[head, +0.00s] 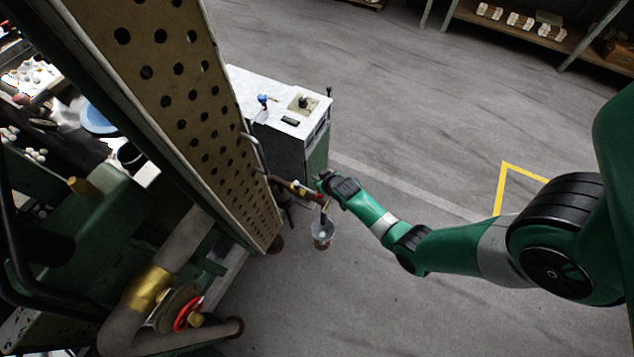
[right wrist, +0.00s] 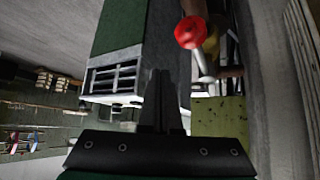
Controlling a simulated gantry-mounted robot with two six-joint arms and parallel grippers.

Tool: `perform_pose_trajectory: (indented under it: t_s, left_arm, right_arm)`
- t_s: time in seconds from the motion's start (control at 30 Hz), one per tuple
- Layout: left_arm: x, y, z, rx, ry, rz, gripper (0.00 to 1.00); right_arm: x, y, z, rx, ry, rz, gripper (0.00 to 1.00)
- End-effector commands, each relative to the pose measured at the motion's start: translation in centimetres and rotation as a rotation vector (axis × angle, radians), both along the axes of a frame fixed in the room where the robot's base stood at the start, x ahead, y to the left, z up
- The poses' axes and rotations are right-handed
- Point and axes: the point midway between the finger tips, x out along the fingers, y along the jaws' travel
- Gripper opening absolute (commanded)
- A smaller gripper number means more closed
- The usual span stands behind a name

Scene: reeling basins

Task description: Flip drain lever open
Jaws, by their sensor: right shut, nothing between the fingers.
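The drain lever shows in the right wrist view as a pale metal arm (right wrist: 203,64) with a round red knob (right wrist: 189,32) at its end. It sits by a brass-coloured valve part, just right of and beyond my fingertips. In the head view a small red part (head: 318,197) shows beside the brass valve (head: 298,188) at the end of a pipe. My right gripper (head: 321,182) is right at this valve; its fingers (right wrist: 161,82) are shut and empty. I see a gap between fingers and knob in the wrist view, but cannot judge depth. My left gripper is not in view.
A perforated panel (head: 168,72) rises left of the valve. A white-topped cabinet (head: 290,97) stands behind it. A clear funnel-like cup (head: 322,231) hangs below the valve. A red handwheel (head: 188,314) sits at lower left. Floor to the right is open.

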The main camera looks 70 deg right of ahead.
Motion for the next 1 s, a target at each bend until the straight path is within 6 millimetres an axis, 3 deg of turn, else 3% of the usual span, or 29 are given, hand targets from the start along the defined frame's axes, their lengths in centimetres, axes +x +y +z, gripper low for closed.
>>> perform_pose_trajectory:
  t_s: [0.03, 0.1, 0.4, 1.0]
  left_arm:
    - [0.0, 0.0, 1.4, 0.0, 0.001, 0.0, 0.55]
    - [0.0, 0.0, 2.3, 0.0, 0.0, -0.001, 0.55]
    - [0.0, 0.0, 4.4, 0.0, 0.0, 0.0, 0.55]
    - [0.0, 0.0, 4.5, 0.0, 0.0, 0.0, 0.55]
  right_arm:
    - [0.2, 1.1, 1.7, 0.0, 0.0, 0.006, 0.0]
    - [0.4, 2.3, 3.1, -0.002, 0.0, 0.006, 0.0]
    - [0.9, 6.1, 6.9, -0.002, 0.001, 0.002, 0.0]
    - [1.0, 6.7, 7.4, -0.003, 0.0, -0.002, 0.0]
